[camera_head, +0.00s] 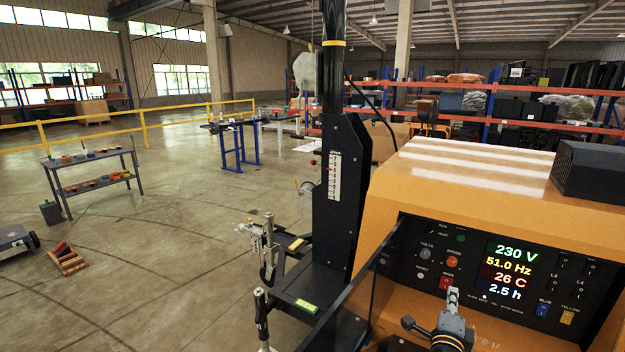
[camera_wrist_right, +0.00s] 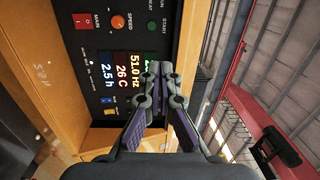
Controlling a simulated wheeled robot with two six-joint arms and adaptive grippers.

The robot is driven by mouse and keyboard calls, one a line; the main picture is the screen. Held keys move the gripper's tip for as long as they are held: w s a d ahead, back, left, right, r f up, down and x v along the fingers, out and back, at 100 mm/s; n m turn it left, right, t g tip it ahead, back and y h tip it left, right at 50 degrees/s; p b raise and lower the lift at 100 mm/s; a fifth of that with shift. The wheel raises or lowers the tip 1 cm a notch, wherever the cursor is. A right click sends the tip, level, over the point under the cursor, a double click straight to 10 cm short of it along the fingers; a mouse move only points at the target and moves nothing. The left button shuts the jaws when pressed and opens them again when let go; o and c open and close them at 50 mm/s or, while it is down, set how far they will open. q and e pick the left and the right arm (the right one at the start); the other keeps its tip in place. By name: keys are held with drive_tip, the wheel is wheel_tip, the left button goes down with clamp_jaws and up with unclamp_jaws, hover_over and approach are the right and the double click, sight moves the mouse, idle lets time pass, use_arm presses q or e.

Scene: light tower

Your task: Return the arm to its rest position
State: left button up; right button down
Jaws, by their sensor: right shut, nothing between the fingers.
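My right gripper (camera_head: 452,297) is in front of the lower part of the yellow generator's (camera_head: 480,178) black control panel (camera_head: 472,257). Its fingers are together with nothing between them, and they point at the panel in the right wrist view (camera_wrist_right: 155,70). The lit display (camera_head: 510,270) reads 230 V, 51.0 Hz, 26 C and 2.5 h. The orange speed knob (camera_head: 452,261) and the red main switch (camera_head: 446,283) are left of the display. I cannot tell from these frames whether the fingers touch the panel. My left gripper is not in view.
A black mast (camera_head: 342,190) with a white scale stands left of the generator, with crank-like metal hardware (camera_head: 266,247) beside it. A dark box (camera_head: 592,170) sits on the generator's top right. A small grey table (camera_head: 95,160) stands far left. Open floor (camera_head: 150,260) lies between.

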drive_tip(key=s+a+r+n+t+y, duration=0.2)
drive_tip(key=a+r+n+t+y, duration=0.3)
drive_tip(key=a+n+y, duration=0.6)
drive_tip(key=s+a+f+n+g+y, duration=0.5)
drive_tip(key=s+a+f+n+g, duration=0.55)
drive_tip(key=f+n, duration=0.2)
drive_tip(key=s+d+f+g+h, duration=0.35)
drive_tip(key=s+d, duration=0.25)
drive_tip(key=s, duration=0.2)
drive_tip(key=s+d+f+g+h, duration=0.3)
drive_tip(key=s+d+f+h, duration=0.2)
drive_tip(key=s, duration=0.4)
wheel_tip(320, 180, down, 26)
drive_tip(key=s+d+g, duration=0.2)
drive_tip(key=d, duration=0.1)
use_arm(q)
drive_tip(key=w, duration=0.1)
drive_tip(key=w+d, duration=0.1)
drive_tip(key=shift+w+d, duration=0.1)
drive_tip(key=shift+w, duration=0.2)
use_arm(e)
drive_tip(key=s+d+f, duration=0.1)
drive_tip(key=s+f, duration=1.5)
drive_tip(key=s, duration=0.2)
drive_tip(key=shift+s+f+g+y, duration=0.15)
drive_tip(key=shift+f+g+y, duration=0.15)
drive_tip(key=shift+g+y, duration=0.1)
drive_tip(key=shift+n, duration=0.25)
